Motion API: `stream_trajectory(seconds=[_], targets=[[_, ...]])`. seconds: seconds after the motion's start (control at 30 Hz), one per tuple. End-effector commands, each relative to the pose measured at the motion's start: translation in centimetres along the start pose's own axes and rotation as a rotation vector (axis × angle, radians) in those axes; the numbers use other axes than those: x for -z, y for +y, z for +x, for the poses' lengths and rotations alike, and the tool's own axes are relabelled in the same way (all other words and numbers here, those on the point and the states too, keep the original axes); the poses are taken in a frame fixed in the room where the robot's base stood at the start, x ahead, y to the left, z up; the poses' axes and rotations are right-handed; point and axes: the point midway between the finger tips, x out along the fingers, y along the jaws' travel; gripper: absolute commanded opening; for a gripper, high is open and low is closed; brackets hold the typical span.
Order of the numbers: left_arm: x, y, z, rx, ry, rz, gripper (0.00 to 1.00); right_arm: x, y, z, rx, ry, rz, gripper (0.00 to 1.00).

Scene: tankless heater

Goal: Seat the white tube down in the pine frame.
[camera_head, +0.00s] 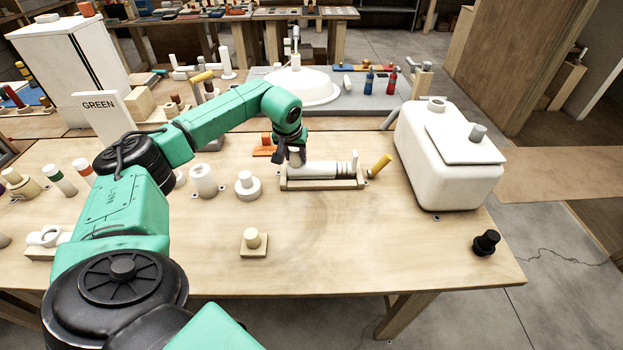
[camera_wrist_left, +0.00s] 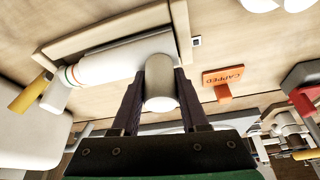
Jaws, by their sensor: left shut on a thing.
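The white tube (camera_head: 325,169) lies lengthwise at the pine frame (camera_head: 322,185), with dark rings near its right end and an upright stub there. In the left wrist view the tube (camera_wrist_left: 110,62) runs along the inside of the frame (camera_wrist_left: 85,37), with green and orange rings at its far end. My left gripper (camera_head: 294,158) is at the tube's left end. Its fingers (camera_wrist_left: 160,95) are shut on a white round stub at that end. I cannot tell whether the tube rests on the frame's floor. My right gripper is not in view.
A yellow-tipped peg (camera_head: 380,165) leans just right of the frame. An orange tag reading CAPPED (camera_wrist_left: 222,80) is behind it. A white tank (camera_head: 445,165) stands at right. White fittings (camera_head: 247,186) stand at left, and a stub on a wooden base (camera_head: 253,243) in front.

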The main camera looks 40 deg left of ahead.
Motion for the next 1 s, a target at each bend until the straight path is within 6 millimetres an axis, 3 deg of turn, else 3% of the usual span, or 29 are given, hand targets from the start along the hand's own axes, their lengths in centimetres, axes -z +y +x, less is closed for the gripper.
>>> stream_trajectory(seconds=[1.0], targets=[[-0.4,0.0,1.1,-0.001,0.001,-0.001,0.00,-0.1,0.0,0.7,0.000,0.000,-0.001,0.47]])
